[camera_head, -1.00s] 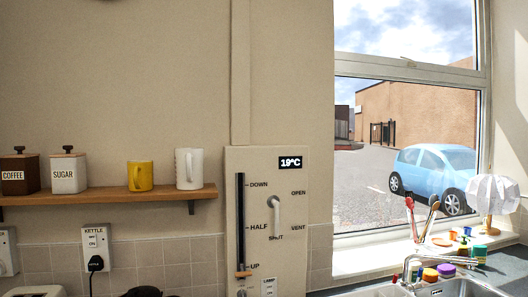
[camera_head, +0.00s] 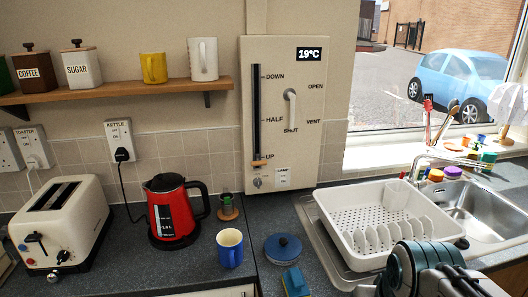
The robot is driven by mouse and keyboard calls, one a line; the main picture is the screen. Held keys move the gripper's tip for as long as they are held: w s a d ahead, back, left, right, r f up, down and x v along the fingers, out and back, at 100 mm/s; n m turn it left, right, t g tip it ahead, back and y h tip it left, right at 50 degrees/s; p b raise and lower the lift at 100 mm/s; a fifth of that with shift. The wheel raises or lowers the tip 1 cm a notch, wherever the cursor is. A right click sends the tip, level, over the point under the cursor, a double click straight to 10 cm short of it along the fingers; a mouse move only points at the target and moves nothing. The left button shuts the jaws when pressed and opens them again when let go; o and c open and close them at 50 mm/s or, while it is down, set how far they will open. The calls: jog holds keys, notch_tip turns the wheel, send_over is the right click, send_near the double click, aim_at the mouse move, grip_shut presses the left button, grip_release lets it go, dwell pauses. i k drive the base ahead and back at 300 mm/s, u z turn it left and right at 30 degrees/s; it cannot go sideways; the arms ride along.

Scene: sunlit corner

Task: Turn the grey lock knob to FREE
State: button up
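The grey lock knob (camera_head: 257,183) is small and round, low on the left of the cream wall panel (camera_head: 330,150). It sits just below the slider's UP end and left of a small white switch plate (camera_head: 282,178). Its pointer and any lettering around it are too small to read. Part of my own arm, grey-green with dark parts, shows at the bottom right, in front of the dish rack and far from the panel. I cannot make out the fingertips there or whether they are open or shut.
The panel also has a slider (camera_head: 260,163) at UP and a white lever (camera_head: 291,95) by OPEN, VENT and SHUT. Below stand a red kettle (camera_head: 172,212), a blue mug (camera_head: 230,248), a blue-lidded pot (camera_head: 283,247) and a white dish rack (camera_head: 345,235). A toaster (camera_head: 65,225) stands left.

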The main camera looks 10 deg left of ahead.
aim_at(256, 182)
jog(key=z, duration=2.9)
jog(key=k, duration=1.8)
jog(key=u, duration=2.3)
jog(key=i, duration=0.5)
jog(key=u, duration=0.1)
